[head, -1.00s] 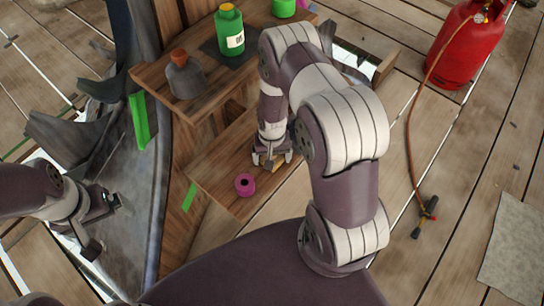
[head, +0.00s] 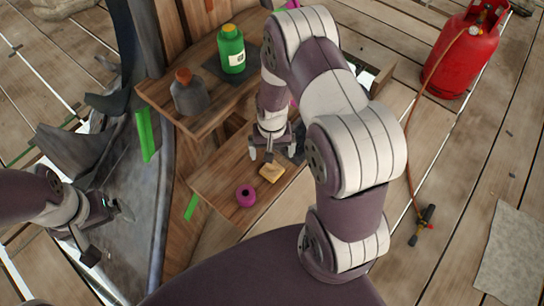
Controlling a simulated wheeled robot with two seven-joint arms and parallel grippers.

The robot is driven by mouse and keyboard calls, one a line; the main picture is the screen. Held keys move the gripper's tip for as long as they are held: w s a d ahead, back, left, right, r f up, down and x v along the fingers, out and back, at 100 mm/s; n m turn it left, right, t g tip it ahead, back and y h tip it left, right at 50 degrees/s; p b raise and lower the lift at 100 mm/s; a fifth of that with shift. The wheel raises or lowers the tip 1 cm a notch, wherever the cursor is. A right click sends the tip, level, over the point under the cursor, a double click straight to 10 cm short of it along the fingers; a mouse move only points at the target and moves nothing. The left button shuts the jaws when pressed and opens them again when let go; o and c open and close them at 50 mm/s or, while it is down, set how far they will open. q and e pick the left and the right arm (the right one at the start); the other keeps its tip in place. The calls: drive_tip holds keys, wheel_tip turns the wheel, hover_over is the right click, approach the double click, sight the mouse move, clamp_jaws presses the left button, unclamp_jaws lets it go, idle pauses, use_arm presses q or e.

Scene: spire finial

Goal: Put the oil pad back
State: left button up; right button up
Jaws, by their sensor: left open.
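A small tan pad (head: 271,173), which looks like the oil pad, lies on the lower wooden shelf, to the right of a magenta roll (head: 245,196). My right gripper (head: 261,156) points down just behind the pad. Its fingers are apart and nothing shows between them; the pad is clear of them. My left gripper (head: 109,236) is open and empty at the left, over the grey metal sheet (head: 135,252).
The upper shelf (head: 155,93) holds a grey bottle with an orange cap (head: 188,92) and a green bottle (head: 231,49). A red gas cylinder (head: 465,52) with hose and torch (head: 424,225) stands right. A grey mat (head: 513,255) lies front right.

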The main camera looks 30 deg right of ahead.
sight(268, 167)
drive_tip(key=s+a+r+n, duration=0.2)
drive_tip(key=s+r, duration=0.2)
drive_tip(key=r, duration=0.5)
drive_tip(key=s+a+r+n+t, duration=0.1)
drive_tip(key=s+a+r+n, duration=0.1)
drive_tip(key=r, duration=0.7)
drive_tip(key=s+a, duration=0.1)
drive_tip(key=s, duration=0.1)
drive_tip(key=shift+s+a+r+n, duration=0.15)
drive_tip(key=shift+s+n, duration=0.25)
